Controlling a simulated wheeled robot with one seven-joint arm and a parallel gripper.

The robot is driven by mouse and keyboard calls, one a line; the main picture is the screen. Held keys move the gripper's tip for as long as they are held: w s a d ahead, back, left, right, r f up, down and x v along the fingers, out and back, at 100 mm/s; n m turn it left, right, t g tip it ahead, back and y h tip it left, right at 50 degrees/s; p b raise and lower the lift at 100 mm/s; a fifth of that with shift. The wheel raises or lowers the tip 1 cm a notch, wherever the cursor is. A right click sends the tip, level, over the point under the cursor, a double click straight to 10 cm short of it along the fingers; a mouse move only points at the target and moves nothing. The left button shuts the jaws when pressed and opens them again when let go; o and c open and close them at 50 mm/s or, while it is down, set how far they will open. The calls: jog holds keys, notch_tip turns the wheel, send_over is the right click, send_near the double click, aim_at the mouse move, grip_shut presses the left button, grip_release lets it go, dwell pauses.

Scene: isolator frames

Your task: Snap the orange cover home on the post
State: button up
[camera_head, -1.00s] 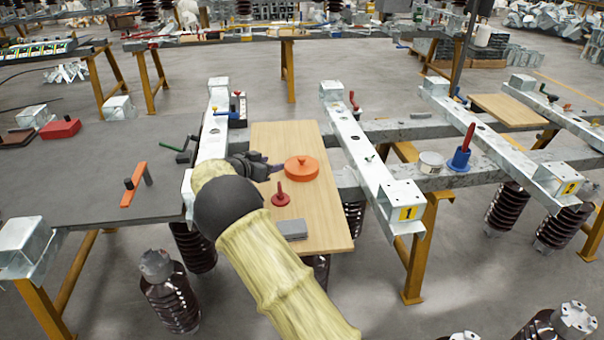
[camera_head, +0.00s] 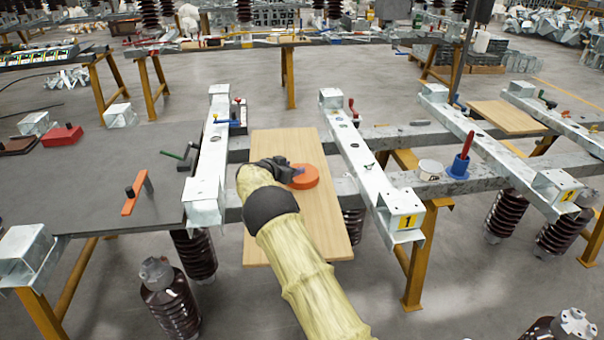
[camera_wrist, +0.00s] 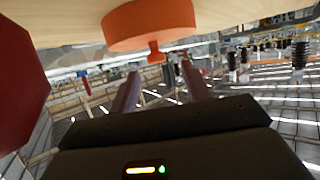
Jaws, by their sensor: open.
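The orange cover (camera_head: 308,178) is a round disc on the wooden board, just right of my gripper (camera_head: 287,172). In the wrist view the cover (camera_wrist: 150,24) appears upside down, its small knob pointing down the picture. My gripper (camera_wrist: 160,72) is open there, its two fingers apart on either side of the knob's line, holding nothing. The knob shows beyond the fingertips; contact cannot be seen. The small red piece beside the cover is now hidden behind my arm in the head view. A large dark red shape (camera_wrist: 18,85) fills the wrist view's left edge; I cannot tell which thing it is.
The wooden board (camera_head: 325,225) lies between two metal beams. An orange bar (camera_head: 135,195) and a red box (camera_head: 62,136) lie on the dark table at left. A blue holder with a red handle (camera_head: 460,162) stands on a right-hand beam. The board's front part is clear.

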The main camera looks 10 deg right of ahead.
aim_at(302, 165)
jog(key=shift+w+d+f, duration=0.1)
jog(key=shift+w+d, duration=0.15)
jog(key=x, duration=0.4)
jog(key=shift+s+f, duration=0.25)
jog(key=shift+w+d+f, duration=0.25)
jog(key=shift+w+d, duration=0.2)
jog(key=shift+d, duration=0.05)
jog(key=c, duration=1)
